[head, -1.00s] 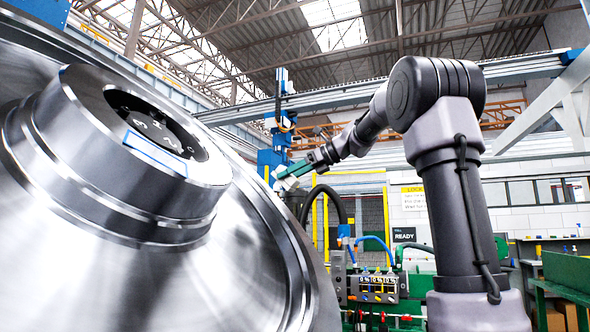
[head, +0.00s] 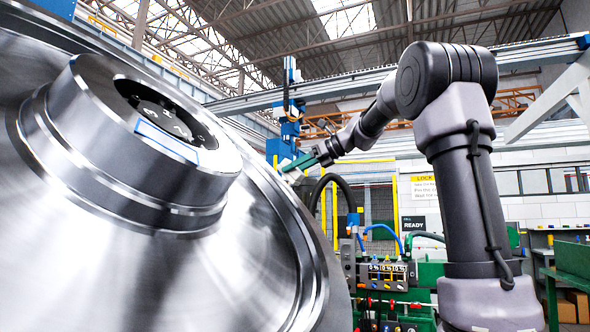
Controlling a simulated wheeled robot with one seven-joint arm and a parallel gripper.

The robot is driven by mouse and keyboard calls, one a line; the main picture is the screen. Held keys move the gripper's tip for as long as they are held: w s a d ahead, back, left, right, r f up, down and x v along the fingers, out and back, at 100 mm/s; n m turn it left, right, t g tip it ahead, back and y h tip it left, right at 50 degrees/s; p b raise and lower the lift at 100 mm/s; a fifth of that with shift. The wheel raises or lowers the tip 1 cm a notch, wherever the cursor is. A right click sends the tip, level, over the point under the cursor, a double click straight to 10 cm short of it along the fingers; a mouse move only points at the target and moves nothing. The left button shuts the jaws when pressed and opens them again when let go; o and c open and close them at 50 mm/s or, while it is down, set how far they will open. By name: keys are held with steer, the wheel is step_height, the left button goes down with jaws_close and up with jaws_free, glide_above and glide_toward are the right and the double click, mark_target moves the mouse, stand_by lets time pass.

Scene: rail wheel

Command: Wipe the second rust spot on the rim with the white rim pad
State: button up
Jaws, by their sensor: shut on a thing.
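The large steel rail wheel (head: 215,265) fills the left side of the head view, with its hub turned toward me and its rim curving down the right edge. My gripper (head: 298,168) is at the end of the outstretched arm, small in the picture, beside the wheel's upper right rim. It is shut on a small pale thing at its tip, likely the white rim pad (head: 291,176). I cannot tell whether the pad touches the rim. No rust spot is visible on the part of the wheel that shows.
A black hose (head: 338,183) arches below my gripper. A green bench (head: 570,268) stands at the right. A yellow-framed mesh fence (head: 366,205) is at the back.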

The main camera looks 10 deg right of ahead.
mark_target(265, 163)
steer(key=shift+w+a+f, duration=0.4)
steer(key=shift+a+f, duration=0.15)
steer(key=shift+f, duration=0.1)
stand_by(0.3)
steer(key=shift+w+a+r, duration=0.5)
steer(key=shift+a+r, duration=0.2)
steer(key=shift+r, duration=0.15)
steer(key=shift+w+a+r, duration=0.5)
steer(key=shift+a+r, duration=0.2)
steer(key=shift+r, duration=0.15)
steer(key=shift+w+a+r, duration=0.5)
steer(key=shift+a+r, duration=0.2)
steer(key=shift+r, duration=0.15)
steer(key=shift+s+d+f, duration=0.5)
steer(key=shift+d+f, duration=0.2)
steer(key=shift+f, duration=0.2)
steer(key=shift+s+d+f, duration=0.5)
steer(key=shift+d+f, duration=0.2)
steer(key=shift+f, duration=0.2)
steer(key=shift+s+d+f, duration=0.5)
steer(key=shift+d+f, duration=0.2)
steer(key=shift+f, duration=0.2)
